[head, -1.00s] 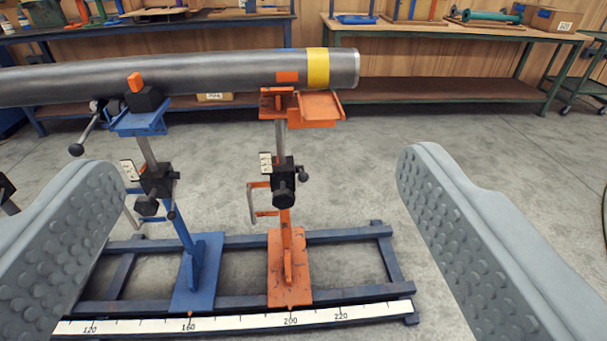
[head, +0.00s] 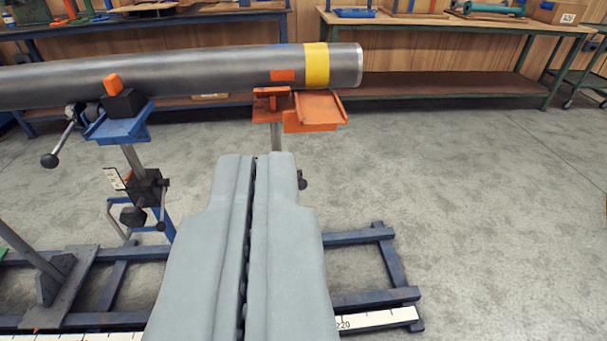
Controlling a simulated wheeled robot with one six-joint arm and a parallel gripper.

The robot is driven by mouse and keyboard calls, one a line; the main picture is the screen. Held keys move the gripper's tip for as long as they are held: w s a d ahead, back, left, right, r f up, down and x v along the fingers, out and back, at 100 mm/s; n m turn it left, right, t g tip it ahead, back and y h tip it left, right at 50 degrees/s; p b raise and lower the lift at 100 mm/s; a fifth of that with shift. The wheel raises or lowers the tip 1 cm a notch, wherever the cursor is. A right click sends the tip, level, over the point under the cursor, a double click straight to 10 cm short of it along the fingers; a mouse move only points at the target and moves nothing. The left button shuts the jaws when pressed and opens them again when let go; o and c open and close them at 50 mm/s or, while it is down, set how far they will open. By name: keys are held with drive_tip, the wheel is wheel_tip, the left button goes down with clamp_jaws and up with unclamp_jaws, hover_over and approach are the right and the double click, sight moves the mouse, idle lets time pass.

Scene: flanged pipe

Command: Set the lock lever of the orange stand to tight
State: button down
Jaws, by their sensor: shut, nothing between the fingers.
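The orange stand (head: 315,110) holds up the right end of the grey pipe (head: 200,75), under its yellow band. Its orange head and a short piece of its steel post show. My gripper (head: 262,160) is shut and empty, in front of the orange stand's post. It hides the stand's clamp block, crank and foot. A dark knob (head: 302,180) shows just right of the fingertips, beside the hidden block. The setting of the lock lever cannot be seen. I cannot tell whether my fingertips touch the stand.
A blue stand (head: 120,125) supports the pipe to the left, with a ball-ended lever (head: 50,160) sticking out. A dark blue floor frame (head: 395,270) with a scale strip (head: 375,320) lies below. Workbenches (head: 450,30) stand behind. The floor at right is clear.

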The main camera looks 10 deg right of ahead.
drive_tip(key=w+d+f+m+g, duration=0.1)
drive_tip(key=w+d+f, duration=0.1)
drive_tip(key=w+f, duration=1.05)
drive_tip(key=w+d+f, duration=0.2)
drive_tip(key=w+f, duration=0.8)
drive_tip(key=w, duration=0.6)
drive_tip(key=g, duration=0.1)
approach(303, 183)
drive_tip(key=shift+r, duration=0.9)
drive_tip(key=shift+w, duration=0.15)
drive_tip(key=x, duration=0.9)
drive_tip(key=shift+w, duration=0.4)
drive_tip(key=shift+f, duration=0.2)
